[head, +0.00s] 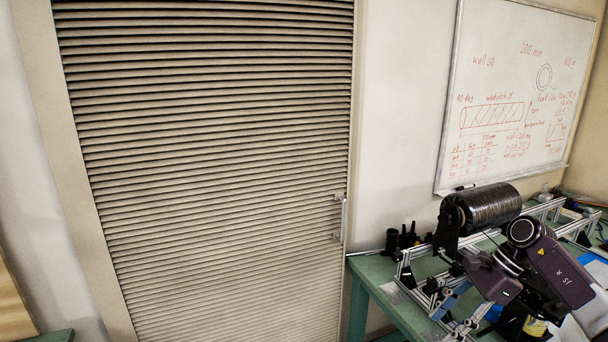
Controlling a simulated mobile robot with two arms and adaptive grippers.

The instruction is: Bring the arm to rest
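My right arm (555,268) shows at the lower right, bent over the green bench, with dark purple links and round joint caps. Dark parts below it, above a dark container with a yellow label (534,327), may belong to my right gripper, but its fingers cannot be made out. I cannot tell whether it is open or shut, or whether it touches the container. My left arm and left gripper are not in this view.
A green bench (386,305) carries an aluminium-profile frame (440,312) with a black tow spool (488,207). Small black parts (400,238) stand at the bench's back left. A closed slatted shutter (220,170) fills the left and middle. A whiteboard (515,50) hangs behind the bench.

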